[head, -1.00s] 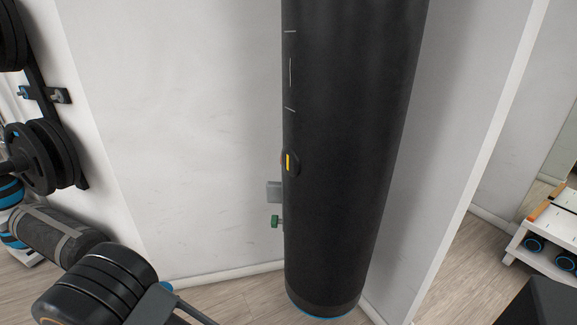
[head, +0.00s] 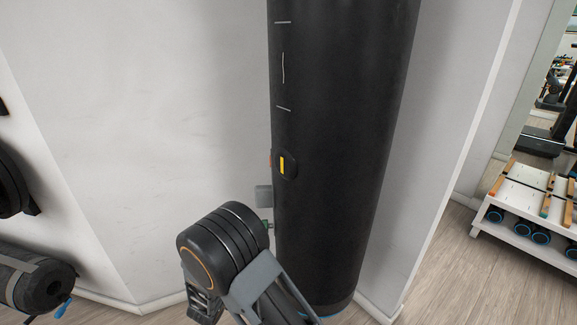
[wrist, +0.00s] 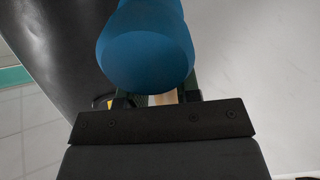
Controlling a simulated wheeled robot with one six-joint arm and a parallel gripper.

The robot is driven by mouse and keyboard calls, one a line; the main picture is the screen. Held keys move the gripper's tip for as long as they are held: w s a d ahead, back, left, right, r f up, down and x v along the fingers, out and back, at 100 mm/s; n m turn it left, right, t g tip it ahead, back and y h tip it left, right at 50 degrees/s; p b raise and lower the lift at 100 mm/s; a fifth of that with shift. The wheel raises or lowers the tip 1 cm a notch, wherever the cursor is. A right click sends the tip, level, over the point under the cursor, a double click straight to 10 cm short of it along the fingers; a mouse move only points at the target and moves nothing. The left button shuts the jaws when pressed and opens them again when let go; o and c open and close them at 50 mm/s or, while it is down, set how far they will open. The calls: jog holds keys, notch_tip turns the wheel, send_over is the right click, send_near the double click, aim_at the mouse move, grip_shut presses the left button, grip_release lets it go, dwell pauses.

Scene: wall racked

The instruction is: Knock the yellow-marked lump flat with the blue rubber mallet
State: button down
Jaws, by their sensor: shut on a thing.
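The yellow-marked lump (head: 284,165) sticks out on the left side of the hanging black bag (head: 335,120) in the head view, as a dark bump with an upright yellow bar. In the wrist view a bit of yellow (wrist: 110,103) shows beside the mallet, mostly hidden. My gripper (wrist: 160,97) is shut on the blue rubber mallet (wrist: 145,50); its pale wooden handle (wrist: 164,98) shows between the fingers. The blue head stands out ahead of the fingers. In the head view my arm is low, just left of the bag, and hides the gripper and mallet. Whether the mallet touches the lump cannot be told.
White walls stand close behind and beside the bag. A small grey block (head: 264,196) and a green knob (head: 267,228) sit at the bag's left edge. A dark roll (head: 38,284) lies at lower left. A white rack (head: 530,245) stands on the right.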

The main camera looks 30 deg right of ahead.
jog(key=shift+d, duration=0.1)
dwell(0.3)
jog(key=d+r+p, duration=0.1)
jog(key=r+p, duration=0.2)
jog(key=r, duration=0.6)
jog(key=s+d+r+p, duration=0.1)
jog(key=r+p, duration=0.3)
jog(key=r, duration=0.6)
jog(key=s+d+r+p, duration=0.1)
jog(key=d+r+p, duration=0.2)
jog(key=r, duration=0.7)
jog(key=shift+r+p, duration=0.25)
jog(key=shift+p, duration=0.3)
dwell(0.4)
dwell(0.3)
jog(key=shift+d+b, duration=0.15)
jog(key=shift+b, duration=1.45)
